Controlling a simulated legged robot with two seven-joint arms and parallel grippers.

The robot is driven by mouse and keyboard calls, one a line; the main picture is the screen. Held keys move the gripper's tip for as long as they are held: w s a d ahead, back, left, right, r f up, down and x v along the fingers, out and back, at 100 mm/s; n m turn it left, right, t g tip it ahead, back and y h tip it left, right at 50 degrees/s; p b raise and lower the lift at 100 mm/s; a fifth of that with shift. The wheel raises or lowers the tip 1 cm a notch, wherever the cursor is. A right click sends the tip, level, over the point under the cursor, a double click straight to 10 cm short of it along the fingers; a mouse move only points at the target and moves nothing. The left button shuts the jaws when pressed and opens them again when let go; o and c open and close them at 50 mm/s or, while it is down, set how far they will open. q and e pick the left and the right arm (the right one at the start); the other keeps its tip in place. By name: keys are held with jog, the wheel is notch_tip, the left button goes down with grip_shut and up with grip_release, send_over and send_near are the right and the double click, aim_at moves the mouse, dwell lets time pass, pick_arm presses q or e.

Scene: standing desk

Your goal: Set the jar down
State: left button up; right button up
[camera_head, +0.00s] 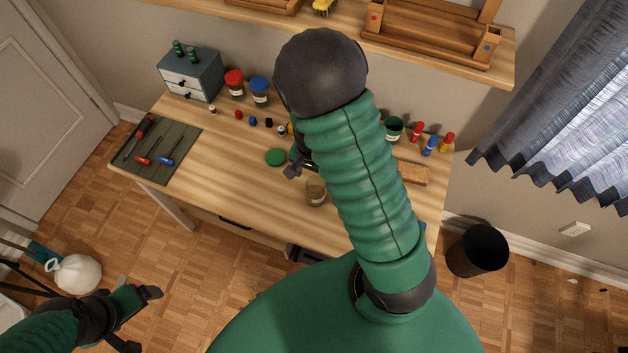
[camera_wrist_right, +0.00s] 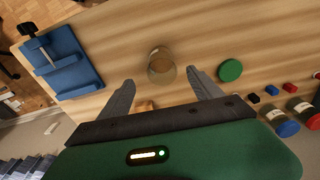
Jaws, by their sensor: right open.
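A clear glass jar with a brownish tint (camera_head: 316,193) stands on the wooden desk, near its front edge; it also shows in the right wrist view (camera_wrist_right: 161,66). A round green lid (camera_head: 275,157) lies flat on the desk beside it, also in the right wrist view (camera_wrist_right: 230,70). My right gripper (camera_wrist_right: 160,77) is open, with the jar showing between and just beyond its fingertips, no finger visibly touching it. In the head view my right arm hides most of that gripper (camera_head: 297,166). My left gripper (camera_head: 143,319) is open and empty, low at the left, away from the desk.
Red and blue lidded jars (camera_head: 235,83) and a small drawer box (camera_head: 192,75) stand at the back left. A mat with screwdrivers (camera_head: 155,146) lies at the left end. A green container (camera_head: 392,128) and small bottles (camera_head: 429,146) stand at the right. A shelf (camera_head: 420,55) overhangs the back.

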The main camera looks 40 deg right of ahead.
jog(key=s+a+r+n+t, duration=0.2)
jog(key=s+a+r+n, duration=0.1)
jog(key=a+r+n, duration=0.7)
jog(key=a+n, duration=0.1)
jog(key=n, duration=0.2)
jog(key=shift+a+r+y, duration=0.2)
jog(key=shift+y, duration=0.2)
jog(key=shift+s, duration=0.1)
